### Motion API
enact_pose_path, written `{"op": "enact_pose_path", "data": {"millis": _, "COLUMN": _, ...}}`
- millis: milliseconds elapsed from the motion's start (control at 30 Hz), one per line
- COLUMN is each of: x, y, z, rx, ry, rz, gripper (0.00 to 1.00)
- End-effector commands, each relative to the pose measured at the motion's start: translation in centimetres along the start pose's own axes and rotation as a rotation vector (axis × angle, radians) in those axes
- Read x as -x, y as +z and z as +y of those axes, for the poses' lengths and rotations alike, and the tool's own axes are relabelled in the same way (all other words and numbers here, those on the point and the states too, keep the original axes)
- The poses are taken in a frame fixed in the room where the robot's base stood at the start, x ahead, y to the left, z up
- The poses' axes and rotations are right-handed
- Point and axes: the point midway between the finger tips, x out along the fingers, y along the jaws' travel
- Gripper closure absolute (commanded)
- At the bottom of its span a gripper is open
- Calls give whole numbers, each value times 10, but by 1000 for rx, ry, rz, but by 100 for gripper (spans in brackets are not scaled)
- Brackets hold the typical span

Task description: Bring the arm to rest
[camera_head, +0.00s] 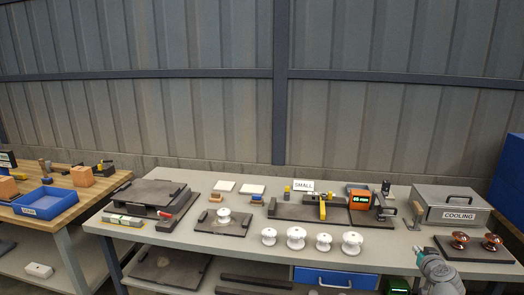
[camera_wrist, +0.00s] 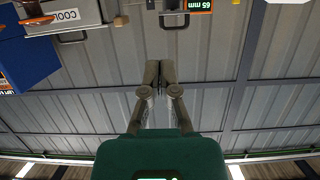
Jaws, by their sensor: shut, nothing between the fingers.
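My arm shows at the lower right in the head view, in front of the grey workbench (camera_head: 200,240). In the wrist view my gripper (camera_wrist: 159,68) is shut and empty, its two fingers together against the corrugated wall behind. The wrist picture is upside down, with the bench items along its top edge. My gripper touches nothing that I can see.
White insulators (camera_head: 296,238) stand along the bench front. Brown insulators (camera_head: 460,240) sit on a dark plate at the right, near my arm. A grey COOLING box (camera_head: 450,205) stands behind them. A blue tray (camera_head: 44,202) sits on the wooden table at left.

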Motion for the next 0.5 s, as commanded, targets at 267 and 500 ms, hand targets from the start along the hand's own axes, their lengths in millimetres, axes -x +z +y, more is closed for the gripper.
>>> {"op": "enact_pose_path", "data": {"millis": 267, "x": -1, "y": 1, "z": -12, "rx": 2, "ry": -26, "rz": -20, "gripper": 100}}
{"op": "enact_pose_path", "data": {"millis": 500, "x": -3, "y": 6, "z": -38, "rx": 2, "ry": -84, "rz": -72, "gripper": 100}}
